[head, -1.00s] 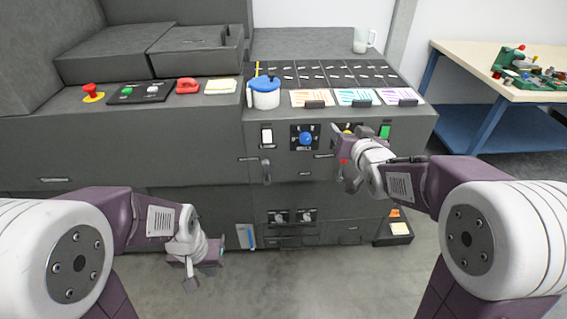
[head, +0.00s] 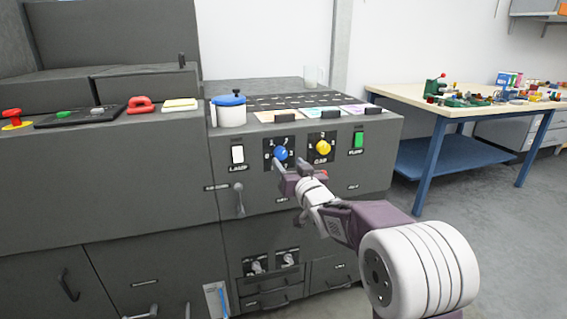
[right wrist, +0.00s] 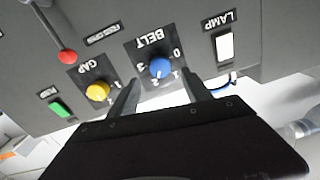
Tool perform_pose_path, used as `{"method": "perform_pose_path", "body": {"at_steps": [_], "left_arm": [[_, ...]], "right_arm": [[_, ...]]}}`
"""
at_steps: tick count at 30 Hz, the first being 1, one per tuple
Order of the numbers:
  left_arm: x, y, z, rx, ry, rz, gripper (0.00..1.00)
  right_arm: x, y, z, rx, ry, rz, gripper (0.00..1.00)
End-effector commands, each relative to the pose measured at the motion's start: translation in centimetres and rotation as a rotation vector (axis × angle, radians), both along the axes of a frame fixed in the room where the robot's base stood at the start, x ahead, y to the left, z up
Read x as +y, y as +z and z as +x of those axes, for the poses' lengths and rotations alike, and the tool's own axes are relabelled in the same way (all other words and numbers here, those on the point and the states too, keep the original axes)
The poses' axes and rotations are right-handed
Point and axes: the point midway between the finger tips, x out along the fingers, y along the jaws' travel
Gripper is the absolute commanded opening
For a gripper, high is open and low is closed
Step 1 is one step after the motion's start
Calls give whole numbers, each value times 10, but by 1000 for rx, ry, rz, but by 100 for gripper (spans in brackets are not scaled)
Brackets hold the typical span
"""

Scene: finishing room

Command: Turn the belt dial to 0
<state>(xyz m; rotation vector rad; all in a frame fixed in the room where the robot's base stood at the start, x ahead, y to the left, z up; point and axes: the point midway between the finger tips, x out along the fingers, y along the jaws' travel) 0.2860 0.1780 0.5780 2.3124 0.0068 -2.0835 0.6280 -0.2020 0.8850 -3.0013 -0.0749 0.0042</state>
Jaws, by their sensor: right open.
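The belt dial (head: 281,153) is a blue round knob on a black plate on the grey machine's front. In the right wrist view the belt dial (right wrist: 160,68) appears upside down, with a "BELT" label and numbers around it, 0 on the right. I cannot tell which number it points to. My right gripper (head: 291,166) is open and empty, just in front of and slightly below the dial. In the right wrist view the fingertips of my right gripper (right wrist: 160,78) lie on either side of the knob; I see no contact. My left gripper is not in view.
A yellow gap dial (head: 323,147) is right of the belt dial. A white lamp switch (head: 238,154) is left of it, and a green switch (head: 358,139) farther right. A red-knobbed lever (right wrist: 67,56) shows in the right wrist view. A worktable (head: 430,102) stands at right.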

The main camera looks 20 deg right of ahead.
Motion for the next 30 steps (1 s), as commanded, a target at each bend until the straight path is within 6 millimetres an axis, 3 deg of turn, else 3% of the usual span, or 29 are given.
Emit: {"method": "perform_pose_path", "body": {"at_steps": [3,7,18,20,24,25,30], "left_arm": [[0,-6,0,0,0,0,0],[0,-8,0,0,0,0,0],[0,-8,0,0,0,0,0],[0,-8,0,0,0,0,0],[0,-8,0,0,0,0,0],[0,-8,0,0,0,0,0],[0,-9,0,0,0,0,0]], "right_arm": [[1,-2,25,-1,0,0,57],[2,-2,43,0,-1,0,57],[3,0,51,0,-1,1,57],[3,0,51,0,-1,1,43],[2,0,51,0,-1,1,4],[2,0,51,0,-1,1,0],[2,-1,51,0,-1,-7,0]]}}
